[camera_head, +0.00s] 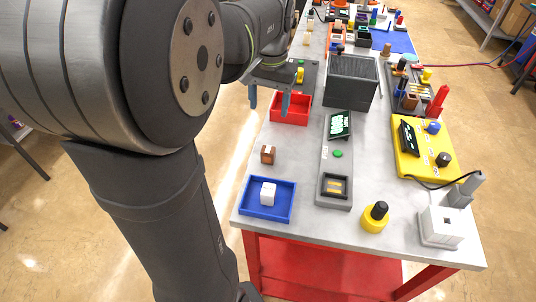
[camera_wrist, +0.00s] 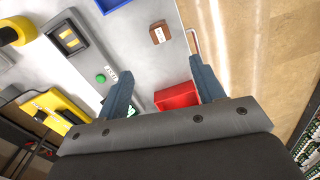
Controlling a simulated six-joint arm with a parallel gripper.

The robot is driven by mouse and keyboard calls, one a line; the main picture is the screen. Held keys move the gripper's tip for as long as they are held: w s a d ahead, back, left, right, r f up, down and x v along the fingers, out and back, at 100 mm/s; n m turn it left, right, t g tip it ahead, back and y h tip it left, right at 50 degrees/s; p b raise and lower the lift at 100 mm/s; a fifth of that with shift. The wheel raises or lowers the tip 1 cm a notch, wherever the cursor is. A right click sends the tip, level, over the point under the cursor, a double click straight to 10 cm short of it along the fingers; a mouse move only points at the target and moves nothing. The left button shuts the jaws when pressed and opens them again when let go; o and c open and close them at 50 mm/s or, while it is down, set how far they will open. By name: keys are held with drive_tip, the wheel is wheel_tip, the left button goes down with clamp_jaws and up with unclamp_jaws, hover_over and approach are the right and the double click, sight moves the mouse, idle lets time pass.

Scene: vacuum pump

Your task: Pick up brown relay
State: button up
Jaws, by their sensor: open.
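The brown relay (camera_head: 268,154) is a small brown block with a pale label, on the grey table between the red tray and the blue tray. In the wrist view the relay (camera_wrist: 159,33) lies on the bare table near the top middle, beyond the fingertips and between their lines. My gripper (camera_head: 269,104) is open and empty in the head view, above the table's left edge near the red tray. Its two blue-grey fingers also show spread apart in the wrist view (camera_wrist: 158,72).
A red tray (camera_head: 290,121) and a blue tray (camera_head: 247,206) holding a white block (camera_head: 268,193) flank the relay. A grey test unit (camera_head: 337,168) stands to its right, with a yellow-black knob (camera_head: 375,217) farther right. The table around the relay is clear.

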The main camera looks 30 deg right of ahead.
drive_tip(key=n, duration=0.1)
approach(268, 149)
drive_tip(key=f, duration=0.5)
drive_tip(key=shift+a+f, duration=0.1)
drive_tip(key=shift+a, duration=0.3)
drive_tip(key=f, duration=0.5)
drive_tip(key=shift+w+d, duration=0.1)
drive_tip(key=shift+d, duration=0.15)
drive_tip(key=c, duration=1.1)
